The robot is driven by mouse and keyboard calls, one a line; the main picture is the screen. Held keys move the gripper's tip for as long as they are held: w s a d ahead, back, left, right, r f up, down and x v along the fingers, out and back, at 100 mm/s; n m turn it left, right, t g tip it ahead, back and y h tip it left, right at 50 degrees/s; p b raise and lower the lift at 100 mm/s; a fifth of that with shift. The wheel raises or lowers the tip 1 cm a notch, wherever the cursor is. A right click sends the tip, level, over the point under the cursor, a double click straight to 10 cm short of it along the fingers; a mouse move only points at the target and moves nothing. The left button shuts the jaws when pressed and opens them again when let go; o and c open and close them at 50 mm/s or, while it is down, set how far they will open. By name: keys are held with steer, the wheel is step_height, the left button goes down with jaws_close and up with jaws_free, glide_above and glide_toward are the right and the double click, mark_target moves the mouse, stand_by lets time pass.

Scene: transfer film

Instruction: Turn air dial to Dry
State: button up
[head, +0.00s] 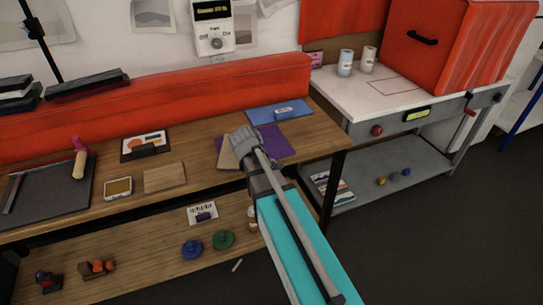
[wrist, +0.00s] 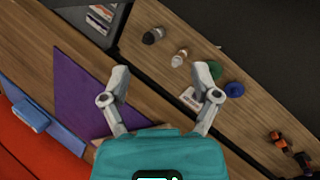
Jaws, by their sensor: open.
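The white control box (head: 213,28) with a dark display hangs on the wall at the top middle of the head view. A round grey dial (head: 217,43) sits on its front, with small lettering around it. The lettering and exact pointer setting are too small to read surely. My gripper (head: 240,140) is over the wooden bench, well below the box and apart from the dial. In the wrist view my gripper (wrist: 162,73) has its two fingers spread with nothing between them. The dial is not in the wrist view.
The wooden bench (head: 190,178) holds a purple sheet (head: 285,143), blue pad (head: 275,114) and roller (head: 80,160). A red-lidded press (head: 440,45) stands at right. Dark floor (head: 430,240) is clear in front.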

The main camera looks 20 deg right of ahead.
steer(key=s+a+f+m+y+b, duration=0.3)
steer(key=s+a+f+m+y, duration=0.2)
steer(key=s, duration=0.4)
steer(key=shift+s+a+f+m, duration=0.15)
steer(key=shift+a+f+m, duration=0.1)
steer(key=shift+a+m, duration=0.6)
steer(key=shift+d, duration=0.1)
steer(key=c, duration=0.3)
steer(key=shift+d, duration=0.15)
